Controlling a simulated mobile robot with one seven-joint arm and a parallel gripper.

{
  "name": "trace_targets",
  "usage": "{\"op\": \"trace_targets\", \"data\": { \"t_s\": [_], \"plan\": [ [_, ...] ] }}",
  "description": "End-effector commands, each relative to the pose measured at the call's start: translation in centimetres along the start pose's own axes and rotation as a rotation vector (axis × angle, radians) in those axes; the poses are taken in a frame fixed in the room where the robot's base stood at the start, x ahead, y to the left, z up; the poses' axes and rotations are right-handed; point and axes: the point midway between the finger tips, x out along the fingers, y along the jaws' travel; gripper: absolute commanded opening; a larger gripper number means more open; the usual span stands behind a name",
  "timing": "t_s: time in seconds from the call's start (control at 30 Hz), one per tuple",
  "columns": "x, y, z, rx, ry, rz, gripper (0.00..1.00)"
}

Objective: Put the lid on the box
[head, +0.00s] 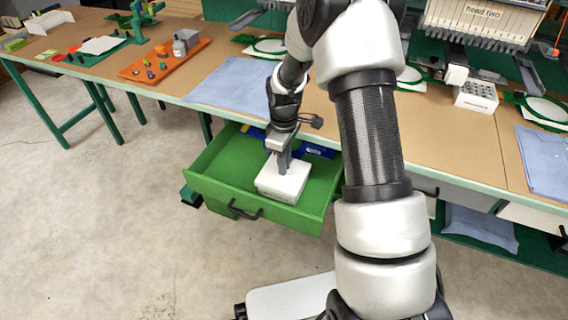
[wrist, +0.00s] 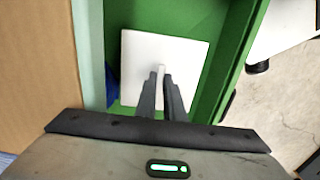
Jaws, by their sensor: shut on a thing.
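A white box (head: 280,189) stands inside the open green drawer. A flat square white lid (wrist: 190,58) covers its top in the wrist view, and the box's inside is hidden. My gripper (wrist: 160,72) points down at the lid and is shut on a small pale grip near the lid's middle. In the head view my gripper (head: 281,168) is right over the box top. The lid looks level and lined up with the box; I cannot tell whether a thin gap is left under it.
Blue items (head: 318,150) lie at the drawer's back. An orange tray (head: 165,62) and a blue cloth (head: 235,88) are on the worktop. The floor in front is clear.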

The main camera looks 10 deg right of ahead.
Motion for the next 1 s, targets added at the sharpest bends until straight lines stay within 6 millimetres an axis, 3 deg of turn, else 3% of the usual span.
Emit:
{"op": "trace_targets", "data": {
  "t_s": [0.37,0.4,0.53,0.83,1.0],
  "plan": [
    [0.7,0.0,0.0,0.000,-0.001,-0.001,0.00],
    [0.7,0.0,0.0,0.000,-0.001,-0.001,0.10],
    [0.8,-0.1,0.0,0.000,-0.001,-0.002,0.30],
    [0.7,-0.1,0.1,0.000,-0.002,-0.003,0.30],
    [-1.3,0.0,0.0,0.000,0.001,0.001,0.30]
  ]
}}
